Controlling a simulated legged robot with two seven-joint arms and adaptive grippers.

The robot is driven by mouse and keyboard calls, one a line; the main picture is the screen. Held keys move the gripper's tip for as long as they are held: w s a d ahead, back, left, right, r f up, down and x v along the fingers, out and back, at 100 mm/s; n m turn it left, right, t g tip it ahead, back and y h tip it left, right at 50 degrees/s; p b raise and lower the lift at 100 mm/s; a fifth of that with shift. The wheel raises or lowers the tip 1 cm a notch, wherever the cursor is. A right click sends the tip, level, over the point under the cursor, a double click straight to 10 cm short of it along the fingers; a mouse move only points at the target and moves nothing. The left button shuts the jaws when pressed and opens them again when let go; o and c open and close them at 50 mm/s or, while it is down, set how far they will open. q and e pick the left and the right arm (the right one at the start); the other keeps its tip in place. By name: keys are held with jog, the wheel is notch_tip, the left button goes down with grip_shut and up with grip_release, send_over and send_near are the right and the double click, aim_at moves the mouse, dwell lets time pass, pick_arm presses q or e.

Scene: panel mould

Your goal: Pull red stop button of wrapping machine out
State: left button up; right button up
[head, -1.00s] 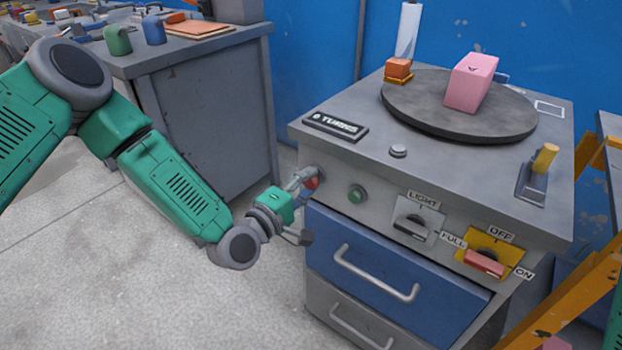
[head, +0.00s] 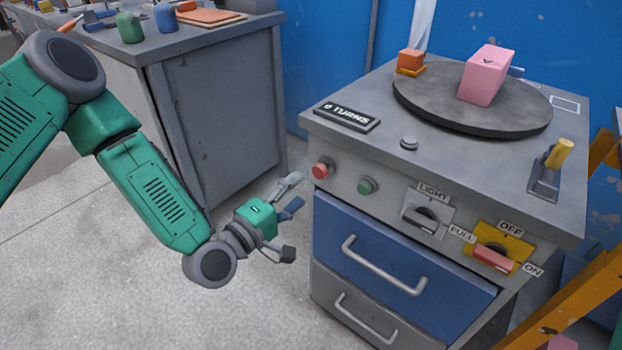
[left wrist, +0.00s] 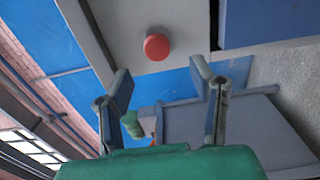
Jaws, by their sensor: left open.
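The red stop button (head: 322,168) sits at the left end of the front panel of the wrapping machine (head: 455,165), left of a green button (head: 367,185). In the left wrist view the red button (left wrist: 157,46) is in plain sight, beyond the fingertips and roughly between them. My left gripper (head: 290,215) is open and empty, left of and below the red button, with a clear gap to it. Its two fingers also show spread in the left wrist view (left wrist: 162,82). My right gripper is not in view.
The machine's turntable (head: 540,120) carries a pink block (head: 487,75). A light knob (head: 427,215) and a red-handled off/on switch (head: 492,259) are further right on the panel. A grey workbench (head: 220,110) stands behind my left arm.

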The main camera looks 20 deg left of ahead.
pick_arm(q)
jog(key=shift+v, duration=2.65)
jog(key=s+d+f+m+g+p, duration=0.3)
jog(key=s+f+m+g+p, duration=0.2)
jog(key=s+f+m+g, duration=0.35)
jog(key=s+a+f+m+g+y+p, duration=0.1)
jog(key=s+a+m+g+y+p, duration=0.4)
jog(key=s, duration=1)
jog(key=a+m+g+y, duration=0.1)
jog(key=a+g, duration=0.2)
jog(key=a, duration=0.2)
jog(key=shift+s, duration=0.25)
jog(key=shift+f, duration=0.1)
